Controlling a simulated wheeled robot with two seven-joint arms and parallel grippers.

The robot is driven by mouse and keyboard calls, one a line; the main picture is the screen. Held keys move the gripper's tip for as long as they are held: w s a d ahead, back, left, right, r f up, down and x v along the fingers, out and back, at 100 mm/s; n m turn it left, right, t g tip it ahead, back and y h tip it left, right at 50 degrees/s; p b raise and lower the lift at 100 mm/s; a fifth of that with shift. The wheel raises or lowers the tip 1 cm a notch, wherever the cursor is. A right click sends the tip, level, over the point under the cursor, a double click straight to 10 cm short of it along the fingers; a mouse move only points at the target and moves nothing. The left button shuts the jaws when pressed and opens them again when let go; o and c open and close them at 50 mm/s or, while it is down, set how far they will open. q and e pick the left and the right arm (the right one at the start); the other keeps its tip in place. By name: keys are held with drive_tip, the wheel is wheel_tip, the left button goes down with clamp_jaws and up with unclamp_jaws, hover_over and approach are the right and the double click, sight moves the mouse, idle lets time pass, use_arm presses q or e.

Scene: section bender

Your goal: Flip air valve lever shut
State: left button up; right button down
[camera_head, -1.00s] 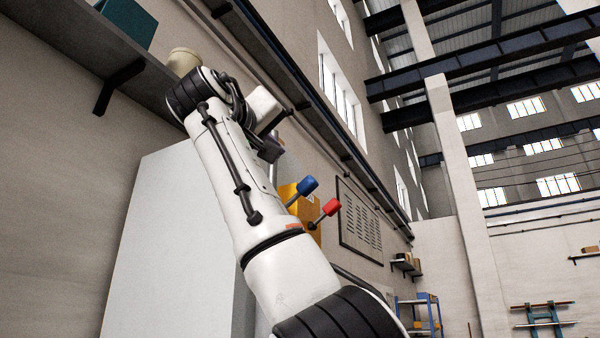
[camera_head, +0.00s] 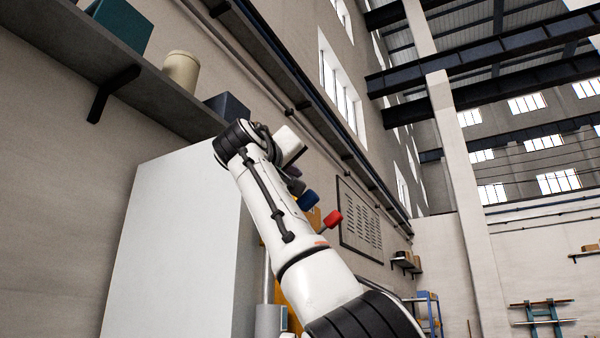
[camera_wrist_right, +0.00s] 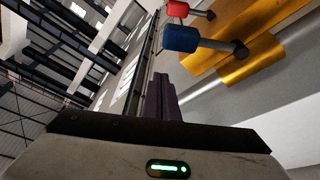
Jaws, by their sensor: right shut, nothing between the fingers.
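A lever with a blue knob (camera_head: 308,200) and a lever with a red knob (camera_head: 332,218) stick out from a yellow part (camera_head: 314,217), mostly hidden behind my right arm in the head view. The frames do not show which one is the air valve lever. The right wrist view also shows the blue knob (camera_wrist_right: 182,38), the red knob (camera_wrist_right: 178,9) and the yellow part (camera_wrist_right: 245,62). My right gripper (camera_head: 296,184) is shut and empty, close by the blue knob. Its dark fingers (camera_wrist_right: 160,98) point up just below that knob in the wrist view, with no clear contact. My left gripper is out of view.
A tall pale cabinet (camera_head: 175,240) stands left of my right arm. A wall shelf (camera_head: 120,75) above it holds a beige canister (camera_head: 181,70), a teal box (camera_head: 120,22) and a dark box (camera_head: 228,107). A framed panel (camera_head: 358,222) hangs on the wall beyond the levers.

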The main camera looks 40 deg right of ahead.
drive_tip(key=shift+s+d+f, duration=0.1)
drive_tip(key=shift+s+f, duration=0.45)
drive_tip(key=shift+f, duration=0.3)
drive_tip(key=shift+s+f, duration=0.5)
drive_tip(key=shift+f, duration=0.3)
drive_tip(key=shift+f, duration=0.1)
